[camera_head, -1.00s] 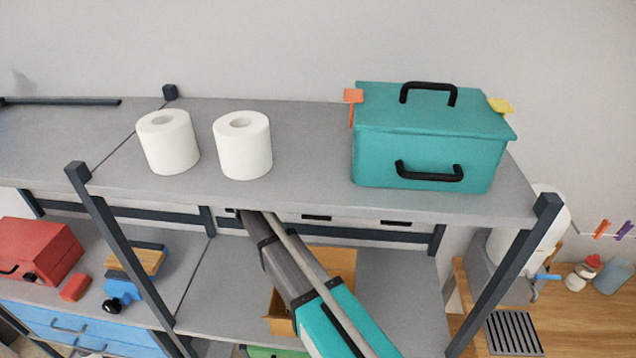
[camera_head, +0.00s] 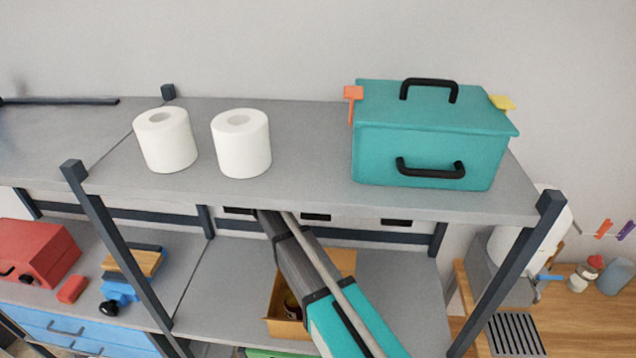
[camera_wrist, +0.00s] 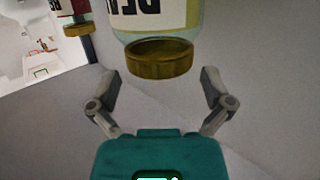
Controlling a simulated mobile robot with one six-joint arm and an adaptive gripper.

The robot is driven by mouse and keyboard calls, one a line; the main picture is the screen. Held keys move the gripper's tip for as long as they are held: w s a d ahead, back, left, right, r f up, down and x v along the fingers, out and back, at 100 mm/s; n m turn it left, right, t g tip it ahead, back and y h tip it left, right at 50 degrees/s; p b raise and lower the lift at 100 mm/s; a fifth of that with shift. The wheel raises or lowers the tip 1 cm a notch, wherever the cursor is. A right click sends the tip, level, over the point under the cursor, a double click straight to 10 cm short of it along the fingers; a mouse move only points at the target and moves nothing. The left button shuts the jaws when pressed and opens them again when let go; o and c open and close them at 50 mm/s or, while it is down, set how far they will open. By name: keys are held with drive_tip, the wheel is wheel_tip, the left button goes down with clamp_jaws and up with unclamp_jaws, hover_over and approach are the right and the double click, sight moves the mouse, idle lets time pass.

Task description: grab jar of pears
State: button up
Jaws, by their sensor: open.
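A jar with a gold lid (camera_wrist: 158,59) and a pale label with partly cut-off lettering (camera_wrist: 148,13) shows upside down at the top of the wrist view. Its far part is cut off by the frame. My gripper (camera_wrist: 158,76) is open, with one finger on each side near the lid. No firm grip on the jar shows, and I cannot tell the exact gap. In the head view my gripper is hidden under the top shelf, and this jar cannot be made out there.
A second jar, with a red label (camera_wrist: 75,8), stands at the upper left of the wrist view. The top shelf (camera_head: 310,160) holds two paper rolls (camera_head: 241,145) and a teal toolbox (camera_head: 425,145). A cardboard box (camera_head: 287,327) sits on the lower shelf beside my arm.

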drive_tip(key=shift+x, duration=1.45)
drive_tip(key=c, duration=1)
